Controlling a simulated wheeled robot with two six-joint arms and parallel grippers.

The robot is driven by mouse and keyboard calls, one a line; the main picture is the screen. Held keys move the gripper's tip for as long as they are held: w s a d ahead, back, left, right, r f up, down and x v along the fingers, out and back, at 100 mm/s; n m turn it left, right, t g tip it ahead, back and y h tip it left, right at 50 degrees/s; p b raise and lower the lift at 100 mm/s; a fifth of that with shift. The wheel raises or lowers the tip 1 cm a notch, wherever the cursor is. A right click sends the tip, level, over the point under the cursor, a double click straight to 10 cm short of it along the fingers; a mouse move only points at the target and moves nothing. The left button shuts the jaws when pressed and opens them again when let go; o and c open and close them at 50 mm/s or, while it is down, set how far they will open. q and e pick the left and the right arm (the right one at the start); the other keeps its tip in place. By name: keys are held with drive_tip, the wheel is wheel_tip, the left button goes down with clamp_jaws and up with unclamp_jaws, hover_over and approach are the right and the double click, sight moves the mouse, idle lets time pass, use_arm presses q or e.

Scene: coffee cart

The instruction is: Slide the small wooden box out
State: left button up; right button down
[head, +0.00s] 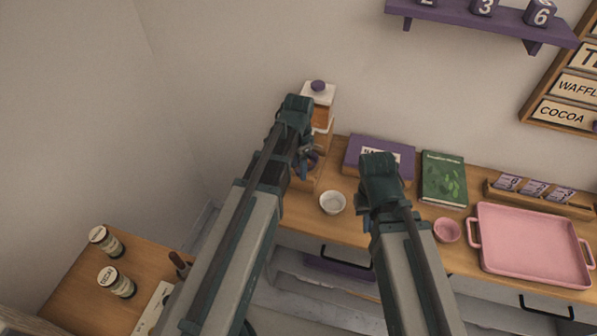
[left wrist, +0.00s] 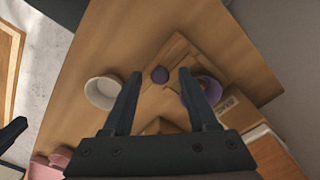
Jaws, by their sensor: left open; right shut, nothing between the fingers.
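In the head view a wooden base (head: 303,182) shows at the foot of the tall white-topped dispenser (head: 319,95), partly hidden by my left arm. My left gripper (left wrist: 159,88) is open, and the knob appears between its fingertips; I cannot tell how far below them it lies. In the head view the left gripper (head: 309,153) is in front of the dispenser. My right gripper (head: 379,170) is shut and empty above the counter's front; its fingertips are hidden.
A white bowl (head: 332,203) stands between my grippers. A purple cup (left wrist: 203,92) is beside one left finger. A purple box (head: 379,150), a green book (head: 443,180), a pink bowl (head: 447,230) and a pink tray (head: 530,246) occupy the counter to the right.

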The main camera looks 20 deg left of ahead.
use_arm(q)
drive_tip(key=shift+c, duration=0.3)
clamp_jaws()
idle(1.2)
